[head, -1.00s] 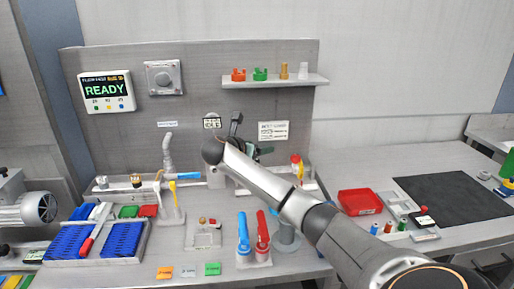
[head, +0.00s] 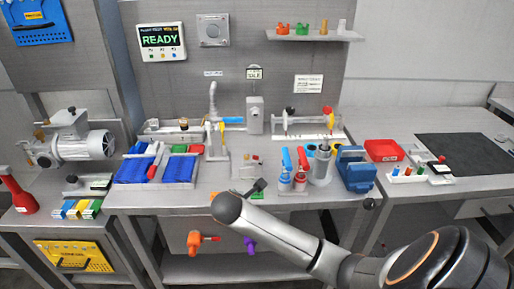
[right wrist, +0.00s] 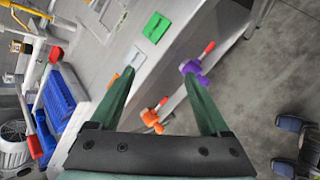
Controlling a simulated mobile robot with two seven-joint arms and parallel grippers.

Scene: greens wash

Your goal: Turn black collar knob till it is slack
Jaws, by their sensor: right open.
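A small black knob (head: 289,111) stands on the white rail at the back of the bench in the head view, left of a red-topped one. A dark round knob (head: 370,204) also shows at the bench's front edge below the blue box. I cannot tell which is the collar knob. My right arm comes in from the lower right; its wrist is in front of the bench edge, well short of the rail. In the right wrist view my right gripper (right wrist: 158,74) is open and empty, its green fingers spread over the bench edge. My left gripper is not in view.
An orange valve (head: 194,240) and a purple valve (head: 249,244) hang below the bench front. A blue box (head: 355,170), red and blue bottles and a grey cylinder (head: 320,167) crowd the bench right of centre. A red tray (head: 383,150) lies further right.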

